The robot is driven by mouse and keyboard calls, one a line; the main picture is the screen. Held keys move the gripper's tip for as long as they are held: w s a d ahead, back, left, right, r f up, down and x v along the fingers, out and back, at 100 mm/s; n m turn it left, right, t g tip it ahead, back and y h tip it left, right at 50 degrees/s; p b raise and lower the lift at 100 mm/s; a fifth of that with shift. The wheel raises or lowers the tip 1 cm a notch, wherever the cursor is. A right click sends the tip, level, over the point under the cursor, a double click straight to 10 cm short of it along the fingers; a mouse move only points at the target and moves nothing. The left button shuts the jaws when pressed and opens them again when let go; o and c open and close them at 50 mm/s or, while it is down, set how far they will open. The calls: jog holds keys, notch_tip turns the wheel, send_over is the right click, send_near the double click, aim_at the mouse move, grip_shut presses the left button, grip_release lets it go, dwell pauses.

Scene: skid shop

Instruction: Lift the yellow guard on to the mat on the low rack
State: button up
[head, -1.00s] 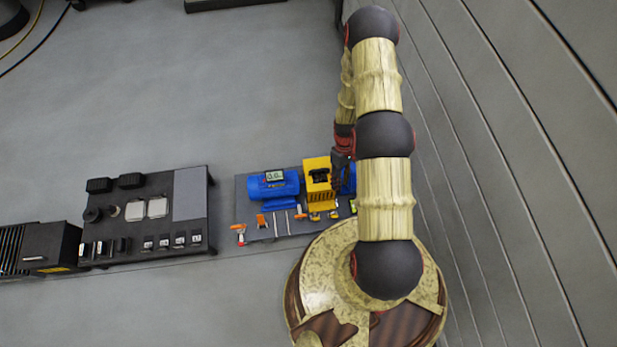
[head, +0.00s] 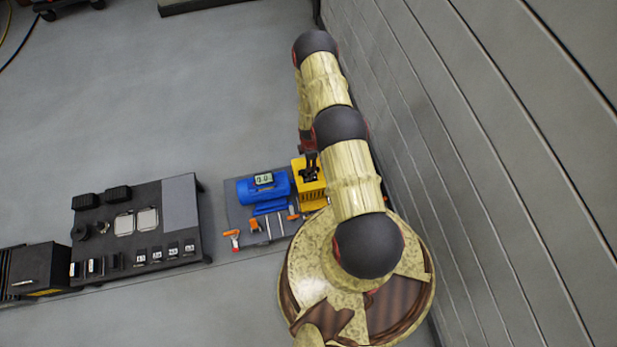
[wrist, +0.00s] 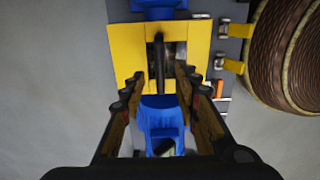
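The yellow guard (head: 311,198) sits over the middle of the blue machine (head: 262,190) on a dark plate, with a black bar handle on top. In the wrist view the guard (wrist: 125,50) lies below my gripper (wrist: 160,72), and its black handle (wrist: 158,58) shows between my fingertips. My gripper (head: 309,160) is open, its fingers apart on either side of the handle line. I cannot tell how far above the handle they are. The low rack (head: 150,244) stands to the left, with the grey mat (head: 180,204) bare at its right end. My arm hides part of the machine.
The rack also holds two pale square trays (head: 147,219), black blocks (head: 118,194) and a row of small labelled items. Orange-handled tools (head: 232,236) lie along the plate's front edge. A ribbed wall (head: 440,150) stands close on the right.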

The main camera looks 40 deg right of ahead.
aim_at(310, 182)
notch_tip(310, 182, down, 7)
jog(key=b, duration=0.3)
jog(key=shift+a, duration=0.1)
jog(key=shift+r, duration=0.1)
jog(key=shift+c, duration=0.5)
grip_shut()
jog(key=shift+w, duration=0.15)
dwell(0.5)
